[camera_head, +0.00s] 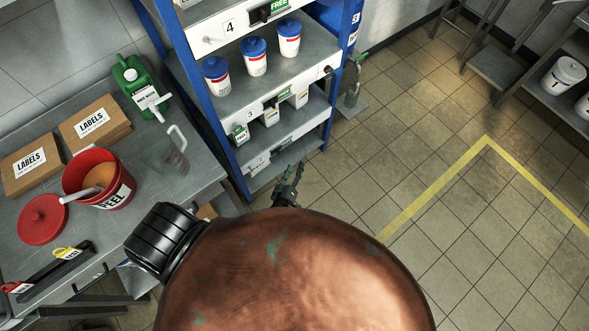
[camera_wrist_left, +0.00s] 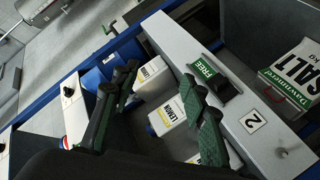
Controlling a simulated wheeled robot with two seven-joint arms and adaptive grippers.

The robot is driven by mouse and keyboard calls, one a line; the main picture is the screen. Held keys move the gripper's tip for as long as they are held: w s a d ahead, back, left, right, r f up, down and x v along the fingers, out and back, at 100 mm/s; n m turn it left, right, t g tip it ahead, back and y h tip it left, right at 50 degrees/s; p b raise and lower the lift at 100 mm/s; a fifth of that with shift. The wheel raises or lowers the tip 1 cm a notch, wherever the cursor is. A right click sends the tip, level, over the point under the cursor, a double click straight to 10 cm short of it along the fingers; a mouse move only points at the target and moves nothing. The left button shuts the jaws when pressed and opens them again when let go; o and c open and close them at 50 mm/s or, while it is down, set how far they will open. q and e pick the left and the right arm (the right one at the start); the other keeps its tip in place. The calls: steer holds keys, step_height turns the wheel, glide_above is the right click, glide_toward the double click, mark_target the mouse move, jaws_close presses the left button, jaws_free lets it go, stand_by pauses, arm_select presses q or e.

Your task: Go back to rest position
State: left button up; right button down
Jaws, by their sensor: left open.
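My left gripper (camera_head: 289,186) shows at the middle of the head view, small and dark, in front of the lower right end of the shelf rack (camera_head: 262,155). In the left wrist view its two dark green fingers (camera_wrist_left: 160,82) stand apart, with nothing held. White containers labelled lemon (camera_wrist_left: 172,118) show between and behind the fingers, on the rack; whether a finger touches one I cannot tell. My right gripper is not in view.
A grey table (camera_head: 110,250) at left bears a red bucket (camera_head: 85,190), label boxes (camera_head: 95,122), a green canister (camera_head: 135,85) and a clear jug (camera_head: 170,155). In the wrist view a salt box (camera_wrist_left: 295,80) sits beside the number 2 shelf edge.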

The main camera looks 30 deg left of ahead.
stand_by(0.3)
arm_select(q)
steer(key=s+f+m+g+h, duration=0.4)
steer(key=s+f+m+g, duration=0.25)
steer(key=s+f, duration=1.3)
steer(key=s+a+f+m+g, duration=0.1)
steer(key=s+a+f+g, duration=0.1)
steer(key=s, duration=0.8)
steer(key=s+a+f+m+g, duration=0.2)
steer(key=s+f+g, duration=0.1)
steer(key=s, duration=0.7)
steer(key=s+a+f+m+g+y, duration=0.1)
steer(key=s+a+f+m+g, duration=0.1)
steer(key=s, duration=0.8)
steer(key=shift+f+g, duration=0.55)
steer(key=shift+f, duration=0.25)
steer(key=shift+w+m, duration=0.1)
steer(key=shift+m, duration=0.15)
